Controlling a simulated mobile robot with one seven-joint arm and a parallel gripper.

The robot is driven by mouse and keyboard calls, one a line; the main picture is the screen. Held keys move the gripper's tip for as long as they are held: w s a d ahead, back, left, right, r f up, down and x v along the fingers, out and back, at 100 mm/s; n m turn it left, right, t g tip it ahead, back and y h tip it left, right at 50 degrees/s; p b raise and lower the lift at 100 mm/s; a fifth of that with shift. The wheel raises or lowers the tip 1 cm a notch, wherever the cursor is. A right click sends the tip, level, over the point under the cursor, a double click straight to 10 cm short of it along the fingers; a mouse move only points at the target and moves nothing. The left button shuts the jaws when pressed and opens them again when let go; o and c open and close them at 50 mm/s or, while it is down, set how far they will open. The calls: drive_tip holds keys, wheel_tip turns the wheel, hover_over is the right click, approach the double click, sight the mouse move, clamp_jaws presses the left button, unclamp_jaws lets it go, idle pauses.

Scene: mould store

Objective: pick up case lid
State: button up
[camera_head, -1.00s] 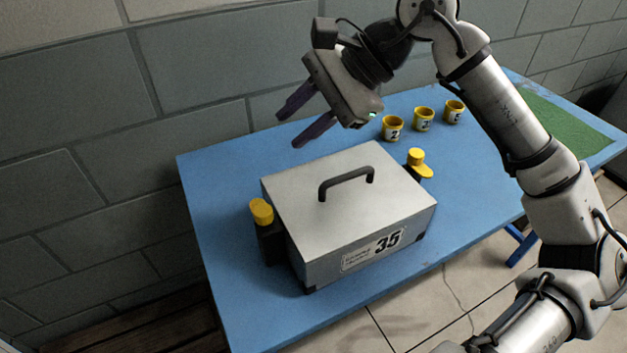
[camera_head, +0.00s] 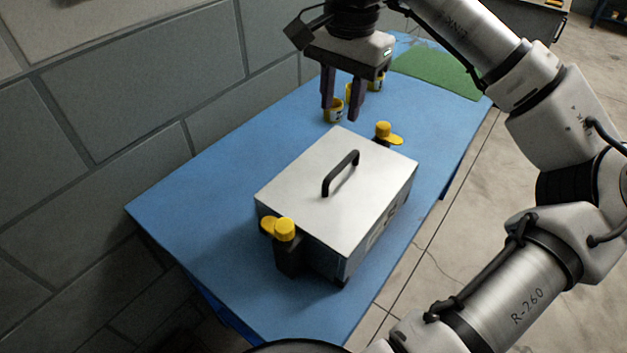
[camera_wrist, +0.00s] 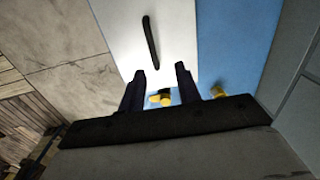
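The case lid (camera_head: 310,190) is a flat silver-grey plate with a black bar handle (camera_head: 341,173). It sits on top of the case (camera_head: 335,250) on the blue table. In the wrist view the lid (camera_wrist: 175,35) and its handle (camera_wrist: 150,42) lie beyond the fingertips. My gripper (camera_head: 341,117) is open and empty, with its dark fingers pointing down. It is above the table beyond the far end of the case, apart from the handle. In the wrist view the open fingers (camera_wrist: 160,70) have nothing between them.
A yellow-topped clamp (camera_head: 285,229) stands at the case's near end, another (camera_head: 384,130) at its far end. Small yellow cups (camera_head: 333,112) stand behind, partly hidden by my fingers. A green mat (camera_head: 437,72) lies at the table's far end. A block wall (camera_head: 130,100) borders the table's left.

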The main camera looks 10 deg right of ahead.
sight(342, 162)
drive_tip(key=shift+h, duration=0.3)
drive_tip(key=f, duration=0.8)
drive_tip(key=shift+s+d+f+p, duration=0.2)
drive_tip(key=shift+d+p, duration=0.15)
drive_tip(key=shift+p, duration=0.05)
drive_tip(key=f, duration=0.1)
drive_tip(key=f+p, duration=0.1)
drive_tip(key=f, duration=0.3)
drive_tip(key=shift+s+p, duration=0.25)
drive_tip(key=shift+p, duration=0.05)
clamp_jaws()
